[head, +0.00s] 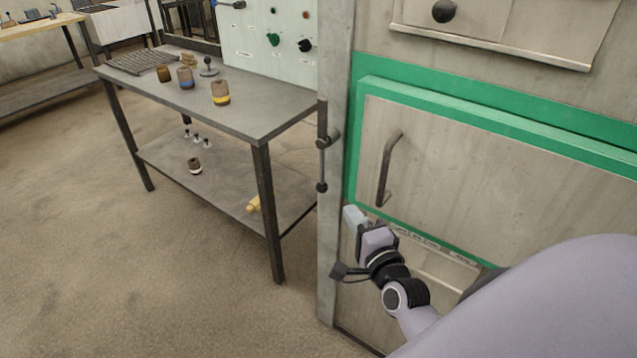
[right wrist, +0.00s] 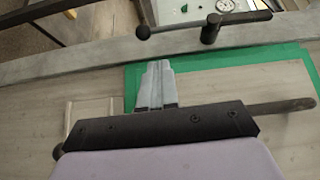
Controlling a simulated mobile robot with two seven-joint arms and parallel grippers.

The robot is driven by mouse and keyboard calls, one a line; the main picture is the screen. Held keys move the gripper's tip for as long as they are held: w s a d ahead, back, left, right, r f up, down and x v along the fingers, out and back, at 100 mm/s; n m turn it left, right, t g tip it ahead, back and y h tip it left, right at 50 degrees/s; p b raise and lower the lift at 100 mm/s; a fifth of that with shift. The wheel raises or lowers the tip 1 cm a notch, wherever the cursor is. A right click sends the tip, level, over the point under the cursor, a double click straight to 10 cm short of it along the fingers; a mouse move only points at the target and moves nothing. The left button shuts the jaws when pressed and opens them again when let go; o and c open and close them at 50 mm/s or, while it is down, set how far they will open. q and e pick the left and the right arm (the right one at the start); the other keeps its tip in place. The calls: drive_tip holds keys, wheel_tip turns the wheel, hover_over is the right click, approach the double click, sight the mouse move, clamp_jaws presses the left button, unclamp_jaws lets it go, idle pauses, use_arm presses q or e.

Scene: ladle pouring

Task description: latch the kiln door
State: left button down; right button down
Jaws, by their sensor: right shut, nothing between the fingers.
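The kiln door (head: 500,190) is a pale grey panel with a green border and a dark bar handle (head: 388,168). It stands in its frame; I cannot tell whether it is fully flush. The latch (head: 323,150) is a dark lever with a ball at its low end, hanging upright on the grey post left of the door. In the right wrist view the latch (right wrist: 210,27) lies beyond my fingertips. My right gripper (head: 350,214) is shut and empty, below and right of the latch, near the door's lower left corner. Its fingers (right wrist: 157,66) touch nothing I can make out.
A grey metal table (head: 250,115) with several small jars stands left of the kiln post (head: 338,60). A control panel (head: 265,40) with knobs rises behind it. A second dark knob (head: 445,11) sits above the door. The floor in front is clear.

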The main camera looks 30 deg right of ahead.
drive_tip(key=shift+w+r, duration=0.1)
drive_tip(key=shift+w, duration=0.15)
drive_tip(key=w+d, duration=0.2)
drive_tip(key=w, duration=0.7)
drive_tip(key=shift+w, duration=0.35)
idle(0.4)
